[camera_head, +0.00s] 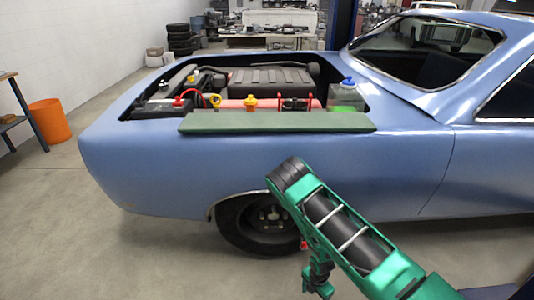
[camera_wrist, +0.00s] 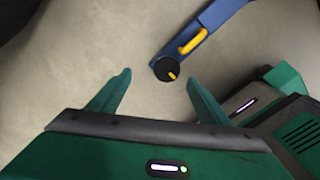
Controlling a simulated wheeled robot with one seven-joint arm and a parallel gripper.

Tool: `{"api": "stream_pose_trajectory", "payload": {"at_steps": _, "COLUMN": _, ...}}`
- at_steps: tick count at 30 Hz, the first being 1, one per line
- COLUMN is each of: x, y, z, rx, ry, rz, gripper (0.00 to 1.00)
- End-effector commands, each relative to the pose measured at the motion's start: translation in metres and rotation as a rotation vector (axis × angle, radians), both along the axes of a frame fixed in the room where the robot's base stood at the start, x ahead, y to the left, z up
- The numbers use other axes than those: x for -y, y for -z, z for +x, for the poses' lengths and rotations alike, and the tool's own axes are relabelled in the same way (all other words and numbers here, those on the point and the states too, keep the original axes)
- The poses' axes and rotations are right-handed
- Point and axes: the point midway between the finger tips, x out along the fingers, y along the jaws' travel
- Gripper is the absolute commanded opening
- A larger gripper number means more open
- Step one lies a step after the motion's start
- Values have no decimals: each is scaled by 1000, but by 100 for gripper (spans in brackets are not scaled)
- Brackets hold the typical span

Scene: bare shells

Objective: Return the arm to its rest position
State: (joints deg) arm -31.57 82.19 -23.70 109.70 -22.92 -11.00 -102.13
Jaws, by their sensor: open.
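My green and black arm reaches in from the lower right in the head view, bent in front of the car's front wheel. The end of the arm with my gripper (camera_head: 318,280) hangs low near the bottom edge, apart from the car. In the wrist view my gripper (camera_wrist: 160,84) points down over the concrete floor, its two green fingers wide apart with nothing between them.
A blue car (camera_head: 300,165) with an open engine bay stands close ahead. A green mat (camera_head: 275,122) lies along its fender. A blue bar (camera_wrist: 215,17) with a yellow handle is near my fingertips. An orange bin (camera_head: 50,121) stands left; floor at lower left is clear.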

Motion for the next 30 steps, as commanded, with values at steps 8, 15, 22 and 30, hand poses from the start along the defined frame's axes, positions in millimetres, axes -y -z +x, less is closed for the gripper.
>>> {"api": "stream_pose_trajectory", "payload": {"at_steps": 8, "x": 22, "y": -108, "z": 47, "rx": 22, "ry": 344, "rz": -10, "gripper": 71}}
{"api": "stream_pose_trajectory", "payload": {"at_steps": 15, "x": 51, "y": -198, "z": 63, "rx": 31, "ry": 639, "rz": -16, "gripper": 71}}
{"api": "stream_pose_trajectory", "payload": {"at_steps": 22, "x": 85, "y": -282, "z": 61, "rx": 37, "ry": 922, "rz": -17, "gripper": 71}}
{"api": "stream_pose_trajectory", "payload": {"at_steps": 30, "x": 126, "y": -375, "z": 36, "rx": 39, "ry": 1256, "rz": -18, "gripper": 71}}
